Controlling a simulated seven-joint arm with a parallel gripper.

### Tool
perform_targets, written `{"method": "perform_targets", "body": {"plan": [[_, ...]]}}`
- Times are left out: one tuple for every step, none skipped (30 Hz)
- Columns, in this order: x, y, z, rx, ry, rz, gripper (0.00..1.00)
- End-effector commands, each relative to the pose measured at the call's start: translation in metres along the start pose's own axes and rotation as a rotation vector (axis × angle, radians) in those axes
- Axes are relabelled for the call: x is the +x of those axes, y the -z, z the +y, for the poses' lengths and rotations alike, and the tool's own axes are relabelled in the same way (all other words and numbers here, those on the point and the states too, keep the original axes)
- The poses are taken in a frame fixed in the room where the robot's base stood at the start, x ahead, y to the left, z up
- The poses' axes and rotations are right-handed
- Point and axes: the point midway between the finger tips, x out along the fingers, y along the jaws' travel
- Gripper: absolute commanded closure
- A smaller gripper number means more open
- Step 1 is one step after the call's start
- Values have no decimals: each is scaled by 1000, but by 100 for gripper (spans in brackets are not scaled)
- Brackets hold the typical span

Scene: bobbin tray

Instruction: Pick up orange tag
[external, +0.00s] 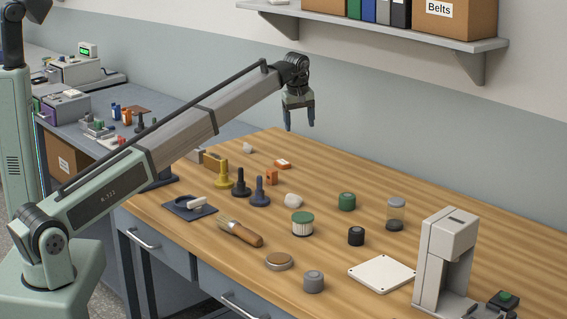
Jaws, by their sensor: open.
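A small flat orange piece with a pale top patch (283,163) lies on the wooden bench near its far left part; it looks like the orange tag. A small upright orange block (271,177) stands just in front of it, so I cannot be sure which is the tag. My gripper (300,122) hangs in the air above the back of the bench, fingers pointing down. It is open and empty, well above the orange pieces and apart from them.
Yellow (223,174), black (241,182) and blue (260,190) spindle-like pieces stand close to the orange pieces. A brush (240,233), several jars and caps, a white plate (382,273) and a grey device (446,255) occupy the front and right. A shelf (400,36) overhangs the back wall.

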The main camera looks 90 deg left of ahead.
Motion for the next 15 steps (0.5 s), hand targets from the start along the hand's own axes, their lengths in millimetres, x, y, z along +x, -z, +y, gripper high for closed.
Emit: {"method": "perform_targets", "body": {"plan": [[1, 15, -13, -66, 29, -35, 28], [1, 21, -20, -101, 45, -53, 28], [1, 27, -28, -140, 65, -74, 28], [1, 31, -34, -164, 78, -89, 28], [0, 35, -39, -188, 88, -100, 28], [0, 38, -44, -210, 101, -113, 28], [0, 40, -46, -225, 108, -120, 28], [0, 41, -49, -235, 113, -126, 28], [0, 42, -51, -245, 119, -133, 28], [1, 43, -52, -251, 122, -135, 28], [2, 43, -53, -254, 124, -137, 28], [4, 43, -54, -256, 125, -138, 28], [6, 42, -54, -256, 125, -138, 28], [8, 42, -54, -255, 125, -138, 28], [12, 41, -55, -255, 125, -137, 28]]}}
